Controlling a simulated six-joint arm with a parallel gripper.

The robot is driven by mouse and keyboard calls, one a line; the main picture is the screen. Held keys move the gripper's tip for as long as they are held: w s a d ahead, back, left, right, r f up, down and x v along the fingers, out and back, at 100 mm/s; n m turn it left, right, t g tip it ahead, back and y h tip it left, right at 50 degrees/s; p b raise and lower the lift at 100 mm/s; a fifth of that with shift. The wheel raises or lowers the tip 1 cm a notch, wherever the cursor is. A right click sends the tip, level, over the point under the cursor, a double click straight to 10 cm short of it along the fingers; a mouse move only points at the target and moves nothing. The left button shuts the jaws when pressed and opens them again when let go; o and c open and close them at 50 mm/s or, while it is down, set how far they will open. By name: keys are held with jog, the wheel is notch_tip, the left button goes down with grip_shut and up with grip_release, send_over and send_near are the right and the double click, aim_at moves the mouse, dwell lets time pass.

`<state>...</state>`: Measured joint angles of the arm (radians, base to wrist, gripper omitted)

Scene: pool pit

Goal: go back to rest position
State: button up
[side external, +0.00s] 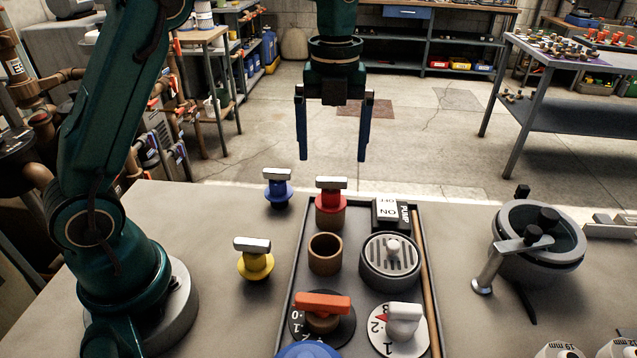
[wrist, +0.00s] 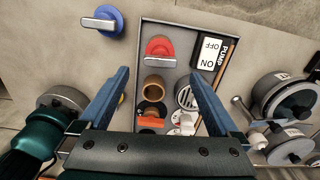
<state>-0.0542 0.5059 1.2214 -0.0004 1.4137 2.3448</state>
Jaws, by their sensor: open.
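My gripper (side external: 333,150) hangs above the back of the tray in the side external view, with its two blue fingers apart and nothing between them. It also shows in the wrist view (wrist: 158,78), its fingers spread over the tray. The tray (side external: 293,262) holds a red plug with a pale handle (side external: 331,207), a brown empty cup (side external: 324,254), a round grated drain (side external: 389,262) and a pump switch (side external: 390,212). My gripper is clear of all of them.
A blue plug (side external: 278,192) and a yellow plug (side external: 255,265) stand left of the tray. Orange (side external: 322,306) and white (side external: 403,320) dial handles are at its front. A round pot-like device (side external: 545,245) stands to the right. The air around my gripper is free.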

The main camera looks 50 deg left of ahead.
jog(key=shift+r, duration=0.1)
jog(key=r, duration=0.1)
jog(key=r+t, duration=0.1)
jog(key=r, duration=0.1)
jog(key=shift+s+d, duration=0.15)
jog(key=shift+s, duration=0.2)
jog(key=s+d+r+n+t, duration=0.1)
jog(key=s+r+n+t, duration=0.2)
jog(key=s+r+n, duration=0.45)
jog(key=s+f+n+t, duration=0.1)
jog(key=s+f+n, duration=0.7)
jog(key=n, duration=1)
jog(key=shift+s+d+f+n+t, duration=0.2)
jog(key=shift+s+f+n+t, duration=0.15)
jog(key=shift+f, duration=0.2)
